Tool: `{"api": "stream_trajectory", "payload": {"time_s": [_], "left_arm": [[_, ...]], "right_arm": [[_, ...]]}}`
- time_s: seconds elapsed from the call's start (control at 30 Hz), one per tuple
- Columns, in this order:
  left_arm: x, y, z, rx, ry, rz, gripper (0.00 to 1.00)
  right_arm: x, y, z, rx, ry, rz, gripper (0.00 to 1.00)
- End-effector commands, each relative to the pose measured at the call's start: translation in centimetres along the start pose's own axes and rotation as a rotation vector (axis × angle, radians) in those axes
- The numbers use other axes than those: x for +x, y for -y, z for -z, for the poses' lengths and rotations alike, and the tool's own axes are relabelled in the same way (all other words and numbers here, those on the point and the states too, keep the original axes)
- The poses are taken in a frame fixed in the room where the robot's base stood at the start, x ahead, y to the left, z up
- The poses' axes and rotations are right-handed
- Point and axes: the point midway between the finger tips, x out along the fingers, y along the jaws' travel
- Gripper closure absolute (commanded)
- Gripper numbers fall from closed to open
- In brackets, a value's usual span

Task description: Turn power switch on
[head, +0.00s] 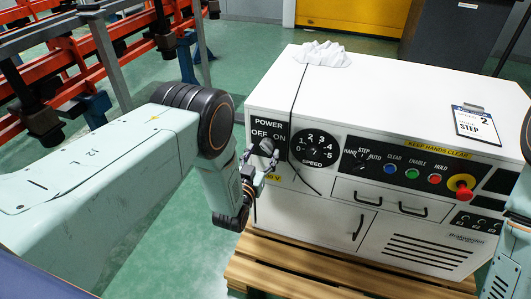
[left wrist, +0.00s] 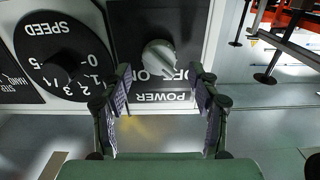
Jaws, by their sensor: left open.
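The power switch (head: 266,147) is a round knob on a black plate marked POWER, OFF and ON, at the left of the machine's front panel. In the left wrist view, which is upside down, the pale knob (left wrist: 160,58) has a diagonal ridge, with one end toward the OFF lettering. My left gripper (head: 259,170) is open in front of the plate. In the left wrist view, the fingers of my left gripper (left wrist: 160,84) stand either side of the knob, with a gap on each side. I cannot tell how deep they reach. My right gripper is out of view.
The speed dial (head: 315,147) is just right of the switch. A thin black cable (head: 296,100) hangs down the machine's front beside it. A red emergency button (head: 461,187) is farther right. The machine (head: 390,90) stands on a wooden pallet (head: 285,268).

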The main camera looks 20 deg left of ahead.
Motion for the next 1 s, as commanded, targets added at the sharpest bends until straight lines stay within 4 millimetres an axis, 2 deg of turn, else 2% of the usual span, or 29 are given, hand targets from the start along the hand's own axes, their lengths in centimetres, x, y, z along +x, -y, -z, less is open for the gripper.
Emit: {"api": "stream_trajectory", "payload": {"time_s": [0.2, 0.53, 1.0], "left_arm": [[2.1, -0.1, -0.1, 0.000, -0.001, 0.001, 0.39], [2.3, -0.3, 0.0, 0.000, 0.001, 0.000, 0.39], [2.3, -0.3, 0.0, 0.000, 0.002, 0.001, 0.79]], "right_arm": [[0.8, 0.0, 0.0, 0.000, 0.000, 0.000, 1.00], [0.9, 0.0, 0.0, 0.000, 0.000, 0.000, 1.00], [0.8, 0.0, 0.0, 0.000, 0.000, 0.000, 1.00]]}}
